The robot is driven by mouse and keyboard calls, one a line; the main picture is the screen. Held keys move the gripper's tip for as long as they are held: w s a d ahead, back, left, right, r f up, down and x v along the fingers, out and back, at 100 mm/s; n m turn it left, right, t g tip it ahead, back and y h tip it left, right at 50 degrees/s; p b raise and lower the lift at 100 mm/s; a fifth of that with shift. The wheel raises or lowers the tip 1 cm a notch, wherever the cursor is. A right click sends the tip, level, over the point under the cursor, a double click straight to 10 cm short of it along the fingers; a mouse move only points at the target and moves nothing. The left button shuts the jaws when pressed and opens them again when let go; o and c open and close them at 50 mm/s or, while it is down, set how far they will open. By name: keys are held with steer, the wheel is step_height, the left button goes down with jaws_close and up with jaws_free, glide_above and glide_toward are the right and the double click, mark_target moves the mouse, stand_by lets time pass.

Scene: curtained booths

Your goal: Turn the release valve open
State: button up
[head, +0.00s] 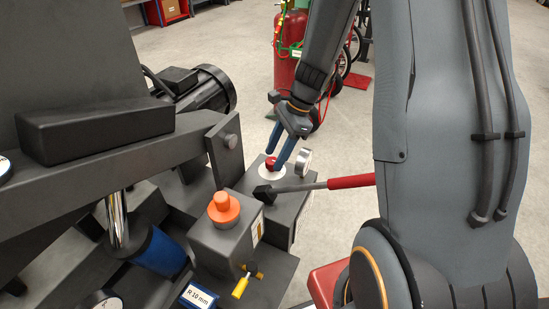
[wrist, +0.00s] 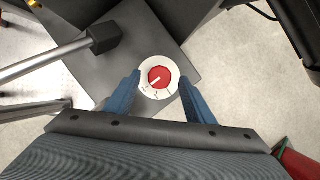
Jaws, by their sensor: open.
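The release valve is a round red knob (wrist: 159,77) with a white pointer line, set on a white dial plate (wrist: 146,92) on top of a dark grey block (wrist: 150,33). In the head view the red knob (head: 271,163) shows partly, with my gripper (head: 279,158) at it. My gripper's blue fingers are open. In the wrist view my gripper (wrist: 160,85) has one finger on each side of the dial, with a gap to the knob on both sides. The pointer line slants toward the lower left of the dial.
A lever with a red grip (head: 350,182) passes close beside the valve block. A round gauge (head: 303,161) stands right of the knob. A block with an orange button (head: 223,208) and a yellow-handled part (head: 241,287) are nearer. A red cylinder (head: 287,60) stands behind.

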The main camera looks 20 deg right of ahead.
steer(key=shift+a+f, duration=0.3)
steer(key=shift+f, duration=0.35)
steer(key=c, duration=1.1)
steer(key=shift+o, duration=0.2)
